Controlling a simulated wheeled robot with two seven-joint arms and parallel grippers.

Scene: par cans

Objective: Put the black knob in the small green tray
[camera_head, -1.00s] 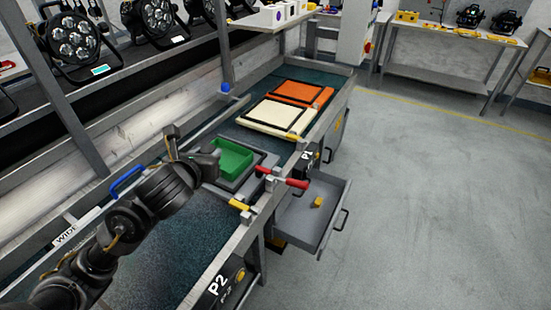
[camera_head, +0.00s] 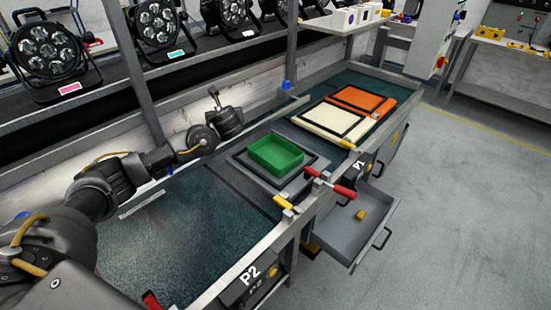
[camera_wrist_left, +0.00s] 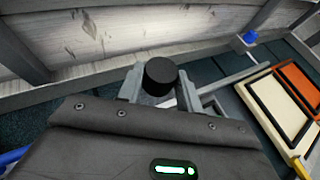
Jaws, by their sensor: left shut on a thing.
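The black knob (camera_wrist_left: 160,72) is a short dark cylinder between the fingers of my left gripper (camera_wrist_left: 158,84) in the left wrist view. The gripper is shut on it. In the head view my left gripper (camera_head: 214,97) is raised near the back of the bench, to the left of the small green tray and apart from it. I cannot make out the knob clearly there. The small green tray (camera_head: 275,166) is open, looks empty and stands on a dark framed board on the bench. My right gripper is not in view.
A red-handled clamp (camera_head: 331,184) and a yellow-handled piece (camera_head: 284,203) are at the bench's front edge by the tray. Cream (camera_head: 333,122) and orange (camera_head: 362,100) framed panels lie farther right. An open drawer (camera_head: 352,235) juts out below. Stage lamps (camera_head: 50,58) line the back shelf.

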